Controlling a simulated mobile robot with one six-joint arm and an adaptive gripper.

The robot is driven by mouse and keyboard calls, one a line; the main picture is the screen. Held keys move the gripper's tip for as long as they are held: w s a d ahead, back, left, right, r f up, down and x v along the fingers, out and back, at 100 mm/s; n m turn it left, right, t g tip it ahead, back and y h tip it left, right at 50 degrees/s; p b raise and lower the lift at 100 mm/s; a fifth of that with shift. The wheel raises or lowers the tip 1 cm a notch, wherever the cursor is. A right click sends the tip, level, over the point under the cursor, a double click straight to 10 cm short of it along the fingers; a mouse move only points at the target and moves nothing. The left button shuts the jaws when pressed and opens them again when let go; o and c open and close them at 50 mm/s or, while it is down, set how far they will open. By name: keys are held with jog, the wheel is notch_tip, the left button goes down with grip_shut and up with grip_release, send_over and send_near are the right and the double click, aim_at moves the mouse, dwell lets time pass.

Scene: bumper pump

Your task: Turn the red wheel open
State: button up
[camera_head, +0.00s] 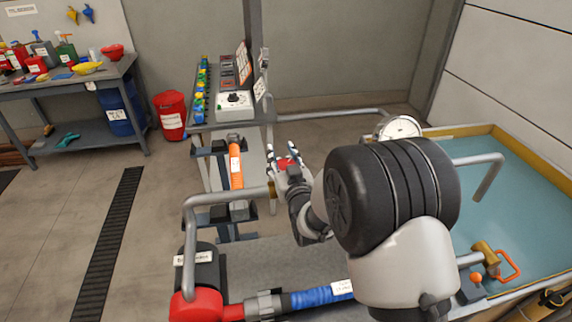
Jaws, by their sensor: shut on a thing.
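The red wheel (286,163) shows as a small patch of red between the fingers of my gripper (284,153), near the middle of the camera_head view. It sits by the grey pipe with a brass-coloured fitting. My gripper is shut on the wheel, with a white-tipped finger on either side. Most of the wheel and the valve below it are hidden by the gripper and my arm. How far the wheel is turned cannot be told.
A grey pipe (226,196) rises left of my gripper, above a red pump (196,304) with a blue hose (316,296). A round gauge (398,127) stands behind my arm. A teal-floored basin (530,200) is at right. Open floor lies left.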

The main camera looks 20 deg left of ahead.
jog(key=n+g+y, duration=0.1)
jog(key=n+g+y+b, duration=0.1)
jog(key=g, duration=0.1)
jog(key=s+n+g+y, duration=0.1)
jog(key=y, duration=0.1)
jog(key=shift+a+f+n, duration=0.3)
jog(key=shift+n, duration=0.1)
jog(key=shift+s+a+r+n+g+y+p, duration=0.2)
jog(key=shift+n+g+y, duration=0.25)
jog(key=shift+n+g, duration=0.45)
jog(key=shift+s+a+f+n+g+y+p, duration=0.2)
jog(key=shift+n+g+y, duration=0.35)
jog(key=shift+g, duration=0.7)
jog(key=shift+s+r+n+g+y+p, duration=0.1)
jog(key=shift+s+n+g+y+p, duration=0.25)
jog(key=shift+n+g, duration=0.55)
jog(key=shift+o, duration=0.2)
jog(key=shift+g+y, duration=0.25)
jog(key=shift+g, duration=0.1)
jog(key=o, duration=1.2)
jog(key=shift+r, duration=0.2)
jog(key=shift+c, duration=0.2)
jog(key=v, duration=1.2)
